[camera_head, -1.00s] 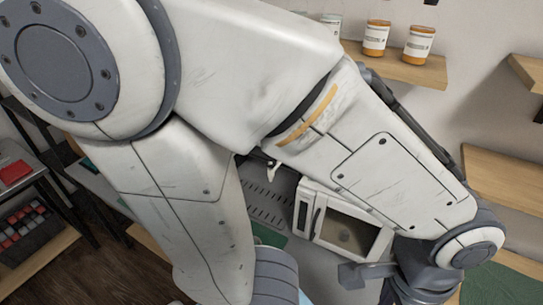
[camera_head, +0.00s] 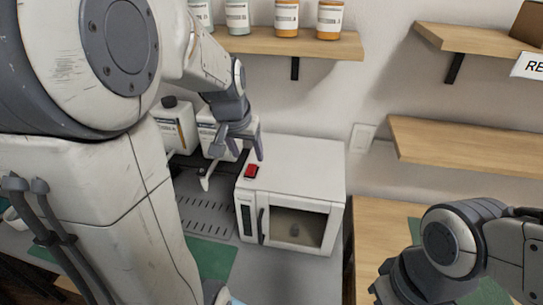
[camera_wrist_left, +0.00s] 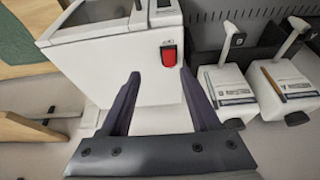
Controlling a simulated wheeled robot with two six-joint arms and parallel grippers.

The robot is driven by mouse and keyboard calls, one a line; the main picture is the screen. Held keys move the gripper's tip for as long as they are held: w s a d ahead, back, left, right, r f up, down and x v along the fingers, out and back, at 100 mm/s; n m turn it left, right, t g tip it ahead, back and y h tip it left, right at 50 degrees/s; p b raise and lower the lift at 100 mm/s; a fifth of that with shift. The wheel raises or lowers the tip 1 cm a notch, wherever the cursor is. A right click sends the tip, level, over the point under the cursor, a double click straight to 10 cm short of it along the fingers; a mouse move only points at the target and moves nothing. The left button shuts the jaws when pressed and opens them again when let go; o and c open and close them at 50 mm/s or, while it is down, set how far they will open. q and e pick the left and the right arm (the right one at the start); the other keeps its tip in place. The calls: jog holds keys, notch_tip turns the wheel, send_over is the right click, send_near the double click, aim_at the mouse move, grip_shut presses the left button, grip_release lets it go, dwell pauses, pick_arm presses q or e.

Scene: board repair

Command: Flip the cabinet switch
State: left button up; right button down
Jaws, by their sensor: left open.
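The white cabinet (camera_head: 300,180) has a dark-windowed front door and stands on the worktop in the head view. Its red switch (camera_head: 251,171) is on top near the left front corner. It also shows in the left wrist view (camera_wrist_left: 169,56), just ahead of the fingertips. My left gripper (camera_head: 234,168) is open and empty, above the cabinet's left edge and apart from the switch. In the left wrist view its two dark fingers (camera_wrist_left: 159,74) are spread, with the switch slightly right of their middle. My right gripper (camera_head: 384,284) is low at the right; its fingers are unclear.
A shelf (camera_head: 300,43) with several jars hangs above. A wall socket (camera_head: 362,138) and wooden shelves (camera_head: 440,143) are at the right. A perforated grey panel (camera_head: 205,216) lies left of the cabinet.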

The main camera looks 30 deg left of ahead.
aim_at(250, 173)
pick_arm(q)
jog(key=x, duration=0.3)
jog(key=a+x, duration=0.1)
jog(key=x, duration=0.6)
jog(key=shift+w+a+f, duration=0.1)
jog(key=shift+a+f, duration=0.1)
jog(key=shift+a, duration=0.15)
